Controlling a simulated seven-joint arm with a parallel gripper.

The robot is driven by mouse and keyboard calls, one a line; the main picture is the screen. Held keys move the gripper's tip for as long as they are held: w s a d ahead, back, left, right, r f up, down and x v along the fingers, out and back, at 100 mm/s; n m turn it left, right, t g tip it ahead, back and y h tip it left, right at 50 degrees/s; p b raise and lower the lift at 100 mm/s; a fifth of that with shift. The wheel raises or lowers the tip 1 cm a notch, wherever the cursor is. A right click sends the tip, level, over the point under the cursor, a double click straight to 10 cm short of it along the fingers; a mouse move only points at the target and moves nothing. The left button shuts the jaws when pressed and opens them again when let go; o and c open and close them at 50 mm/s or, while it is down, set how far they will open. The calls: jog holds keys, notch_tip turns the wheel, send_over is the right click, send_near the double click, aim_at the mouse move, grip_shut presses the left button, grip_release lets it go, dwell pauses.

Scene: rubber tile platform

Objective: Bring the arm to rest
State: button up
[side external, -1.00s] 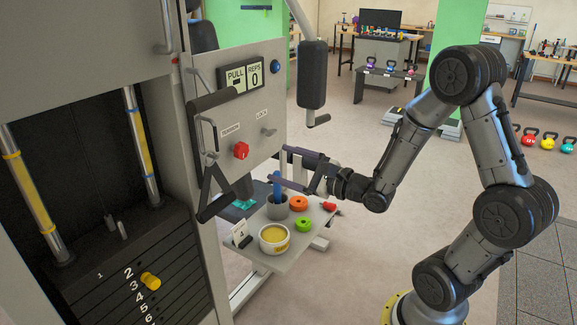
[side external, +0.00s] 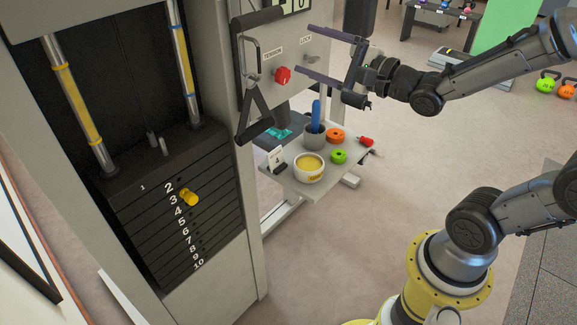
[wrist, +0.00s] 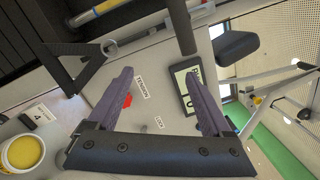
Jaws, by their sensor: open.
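My gripper (side external: 304,49) is open and empty, its two long purple fingers spread wide and pointing left toward the grey machine panel (side external: 318,45). In the side view it appears above the small shelf, near the red tension knob (side external: 282,75). The wrist view shows the fingers (wrist: 160,72) apart with nothing but the panel between them; the red knob (wrist: 127,101) is partly hidden behind one finger. I cannot tell the exact gap between the fingertips and the panel. My arm reaches in from the right, with its upper bend out of frame.
A black triangular handle (side external: 254,115) hangs left of the fingers. Open floor lies right.

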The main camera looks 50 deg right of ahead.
jog(key=s+f+n+g, duration=0.3)
jog(key=s+n+g, duration=0.1)
jog(key=s+n, duration=0.3)
jog(key=s+a+f+n+g, duration=0.1)
jog(key=s+f+n+g, duration=0.2)
jog(key=s+n, duration=0.4)
jog(key=s+a+f+n+g+h, duration=0.1)
jog(key=s+f+n+g, duration=0.3)
jog(key=s+n+g, duration=0.2)
jog(key=shift+s+n, duration=0.65)
jog(key=shift+n, duration=0.45)
jog(key=shift+a, duration=0.1)
dwell(1.4)
